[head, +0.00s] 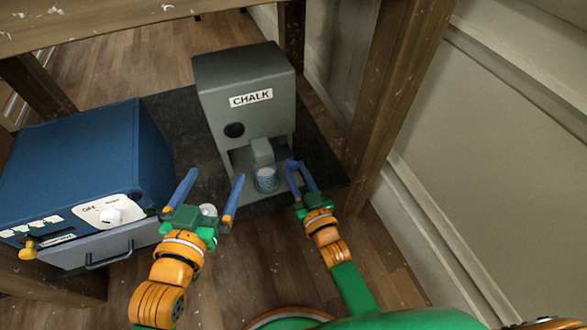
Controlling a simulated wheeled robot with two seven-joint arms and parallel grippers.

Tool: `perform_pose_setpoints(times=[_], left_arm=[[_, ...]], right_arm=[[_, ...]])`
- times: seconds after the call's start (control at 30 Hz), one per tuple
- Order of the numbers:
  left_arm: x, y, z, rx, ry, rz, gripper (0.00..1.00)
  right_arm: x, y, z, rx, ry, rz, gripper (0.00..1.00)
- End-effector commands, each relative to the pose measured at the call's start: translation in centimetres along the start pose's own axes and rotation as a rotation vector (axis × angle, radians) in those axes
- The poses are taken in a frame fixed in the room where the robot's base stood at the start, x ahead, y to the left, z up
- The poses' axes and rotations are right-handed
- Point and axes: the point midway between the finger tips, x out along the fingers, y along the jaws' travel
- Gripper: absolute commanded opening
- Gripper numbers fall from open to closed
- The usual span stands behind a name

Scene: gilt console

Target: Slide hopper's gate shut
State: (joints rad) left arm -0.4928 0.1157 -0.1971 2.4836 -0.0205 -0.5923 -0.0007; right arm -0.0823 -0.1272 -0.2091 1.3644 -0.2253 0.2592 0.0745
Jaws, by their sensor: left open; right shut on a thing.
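The hopper (262,119) is a grey box labelled CHALK with a round dark window and a short spout (262,150) over a recess. A cup with a bluish-white top (265,175) stands under the spout. My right gripper (297,164) is at the right of the recess, beside the spout and apart from the cup. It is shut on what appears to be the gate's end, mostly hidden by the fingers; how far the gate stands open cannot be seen. My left gripper (215,182) is open and empty, left of the cup and in front of the hopper.
A blue cabinet (85,150) with a dial, a yellow lever and a grey handled drawer front (100,250) stands at the left. The hopper stands on a dark mat (175,110). A wooden post (385,100) and a pale wall bound the right side.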

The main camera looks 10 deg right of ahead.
Motion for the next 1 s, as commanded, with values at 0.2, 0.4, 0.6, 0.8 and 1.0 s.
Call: perform_pose_setpoints(times=[0.2,0.4,0.6,0.8,1.0], left_arm=[[0.0,0.0,0.3,-0.001,-0.014,-0.001,1.0],[0.0,0.0,0.3,-0.001,-0.013,0.0,1.0],[0.0,0.0,0.3,-0.001,-0.012,-0.001,1.0],[0.0,0.0,0.4,-0.002,-0.024,-0.001,1.0],[-1.1,-0.4,4.6,-0.009,-0.248,-0.009,1.0]], right_arm=[[-0.1,-0.3,0.1,0.002,-0.002,-0.007,0.0],[-0.1,-0.4,0.1,0.003,-0.003,-0.007,0.55],[-0.1,-0.3,0.1,0.002,-0.001,-0.006,0.63],[-0.2,-0.2,0.0,0.002,-0.001,-0.005,0.63],[-1.7,-0.2,-0.1,0.003,-0.003,-0.005,0.63]])
